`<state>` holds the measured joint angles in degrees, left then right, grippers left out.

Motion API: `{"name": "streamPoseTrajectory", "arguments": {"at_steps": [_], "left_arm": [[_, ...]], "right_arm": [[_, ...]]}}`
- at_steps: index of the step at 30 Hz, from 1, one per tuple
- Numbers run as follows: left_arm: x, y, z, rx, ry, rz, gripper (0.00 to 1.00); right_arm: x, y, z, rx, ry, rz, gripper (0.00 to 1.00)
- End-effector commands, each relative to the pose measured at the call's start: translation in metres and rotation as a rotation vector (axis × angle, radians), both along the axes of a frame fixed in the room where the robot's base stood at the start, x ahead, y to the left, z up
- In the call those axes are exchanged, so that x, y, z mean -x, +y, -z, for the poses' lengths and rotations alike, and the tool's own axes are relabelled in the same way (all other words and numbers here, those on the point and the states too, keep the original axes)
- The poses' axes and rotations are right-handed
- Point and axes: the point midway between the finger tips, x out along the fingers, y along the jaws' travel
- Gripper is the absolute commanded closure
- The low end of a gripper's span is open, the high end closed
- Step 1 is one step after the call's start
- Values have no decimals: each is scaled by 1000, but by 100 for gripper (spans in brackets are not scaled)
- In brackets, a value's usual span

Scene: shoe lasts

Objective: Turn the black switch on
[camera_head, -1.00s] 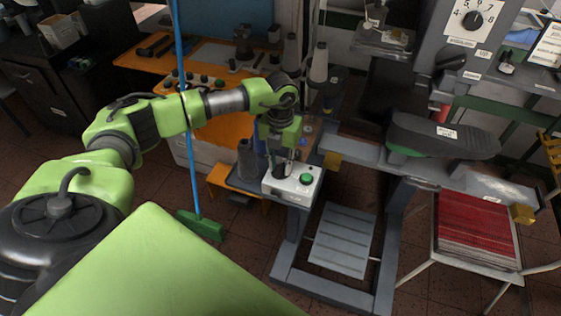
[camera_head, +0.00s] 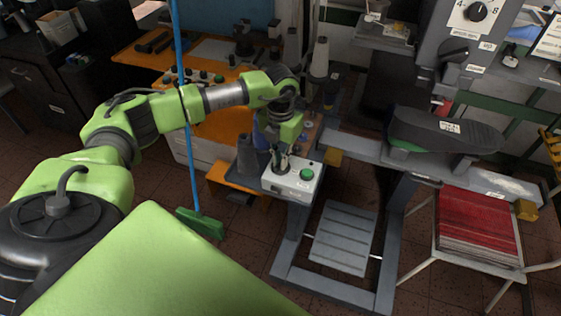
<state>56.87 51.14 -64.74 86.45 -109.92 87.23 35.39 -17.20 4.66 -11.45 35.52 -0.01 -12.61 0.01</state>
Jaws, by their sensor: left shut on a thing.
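A white control box (camera_head: 303,184) stands at the front end of the grey machine, with a round green button (camera_head: 306,174) on its top right. The black switch (camera_head: 280,170) is on the left part of the box top, and is mostly hidden by my left gripper. My left gripper (camera_head: 280,163) points down over the box and is shut on the black switch. The fingers are small in the head view, and the exact angle of the switch cannot be told. My right gripper is not in view.
Dark grey cones (camera_head: 247,156) stand just left of the box. A shoe last machine arm (camera_head: 440,133) is at right, with a red stack (camera_head: 478,225) on a stool below.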

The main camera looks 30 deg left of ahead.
Motion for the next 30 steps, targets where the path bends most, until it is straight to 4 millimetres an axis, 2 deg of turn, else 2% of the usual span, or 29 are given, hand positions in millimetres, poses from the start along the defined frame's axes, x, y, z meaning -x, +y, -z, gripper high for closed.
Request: {"name": "streamPoseTrajectory", "arguments": {"at_steps": [1, 9, 30], "left_arm": [[-1, 0, 3, 0, -3, 37, 100], [-1, 1, 4, 0, -4, 286, 100], [-1, 0, 2, -1, -5, 951, 100]], "right_arm": [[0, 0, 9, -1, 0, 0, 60], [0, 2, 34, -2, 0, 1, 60], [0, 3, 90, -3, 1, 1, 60]]}}
